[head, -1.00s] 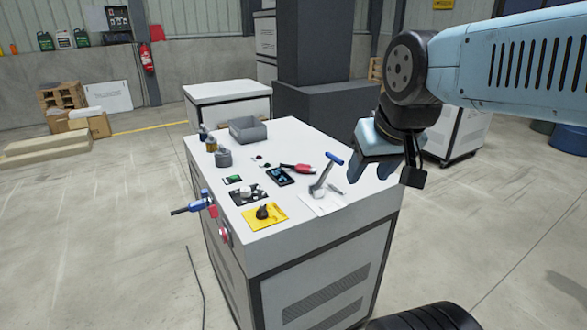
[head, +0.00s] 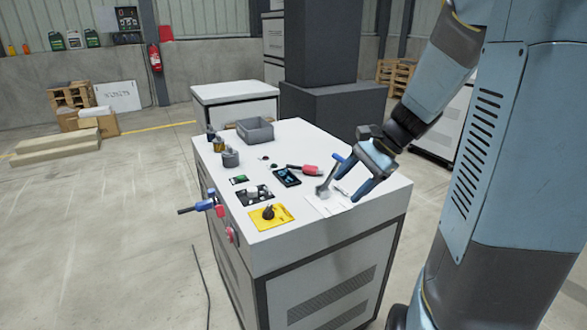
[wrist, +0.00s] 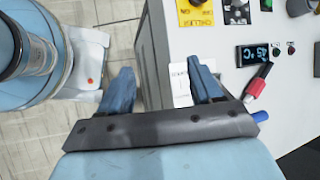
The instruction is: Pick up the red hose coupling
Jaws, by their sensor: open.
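The red hose coupling (head: 308,169), a red piece with a dark end, lies on the white cabinet top (head: 300,225), right of the small dark display. It also shows in the wrist view (wrist: 257,86), to the right of my fingers. My gripper (head: 348,186) is open and empty above the cabinet's right edge, pointing down, apart from the coupling. In the wrist view, one finger of my gripper (wrist: 160,68) is over the floor and the other over the cabinet top near a white paper.
A blue-handled hammer (head: 326,187) lies close to the coupling, partly hidden by my gripper in the wrist view. The display (head: 287,178), a yellow plate (head: 270,217) and a grey bin (head: 255,130) share the top. A blue connector (head: 205,205) sticks out from the left side.

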